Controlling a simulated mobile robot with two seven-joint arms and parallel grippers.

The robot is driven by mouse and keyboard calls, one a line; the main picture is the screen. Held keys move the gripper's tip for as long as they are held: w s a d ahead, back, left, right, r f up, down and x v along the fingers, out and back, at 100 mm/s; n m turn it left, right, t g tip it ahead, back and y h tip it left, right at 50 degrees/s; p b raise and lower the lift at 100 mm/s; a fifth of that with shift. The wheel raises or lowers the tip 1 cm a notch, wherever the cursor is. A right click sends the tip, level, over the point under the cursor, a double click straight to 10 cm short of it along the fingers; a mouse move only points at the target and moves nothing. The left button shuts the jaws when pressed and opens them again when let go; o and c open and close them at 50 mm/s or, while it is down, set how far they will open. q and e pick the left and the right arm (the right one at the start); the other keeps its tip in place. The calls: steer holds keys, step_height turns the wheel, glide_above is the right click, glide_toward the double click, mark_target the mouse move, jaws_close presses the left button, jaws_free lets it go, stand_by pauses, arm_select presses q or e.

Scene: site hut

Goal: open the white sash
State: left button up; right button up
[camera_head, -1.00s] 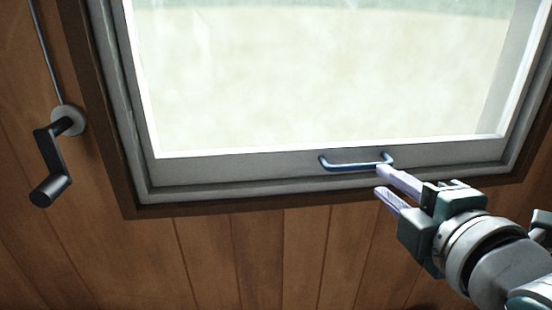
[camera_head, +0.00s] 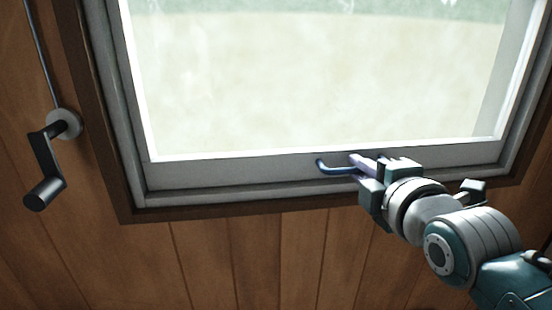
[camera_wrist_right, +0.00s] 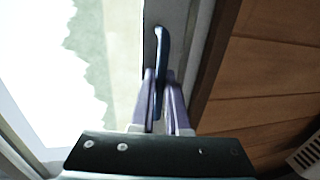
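The white sash (camera_head: 235,172) is a window frame with a pale pane, seated in its surround with no gap that I can see. A blue bar handle (camera_head: 334,168) is fixed to its bottom rail. My right gripper (camera_head: 357,164) is at the handle's right part and hides that end. In the right wrist view the handle (camera_wrist_right: 162,48) runs between the two fingers of the right gripper (camera_wrist_right: 160,82). The fingers are apart, one on each side of the bar, and do not look clamped on it. My left gripper is not in view.
A dark crank (camera_head: 45,165) with a round wall mount and a cable or rod going up sits on the wall left of the window. A brown wooden frame (camera_head: 105,160) surrounds the window. The plank wall (camera_head: 255,260) below is clear.

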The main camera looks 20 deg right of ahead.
mark_target(364, 38)
jaws_close()
stand_by(0.6)
stand_by(0.5)
step_height(364, 38, up, 20)
steer(key=p, duration=1.9)
steer(key=shift+f, duration=0.1)
steer(key=shift+o, duration=1.4)
jaws_free()
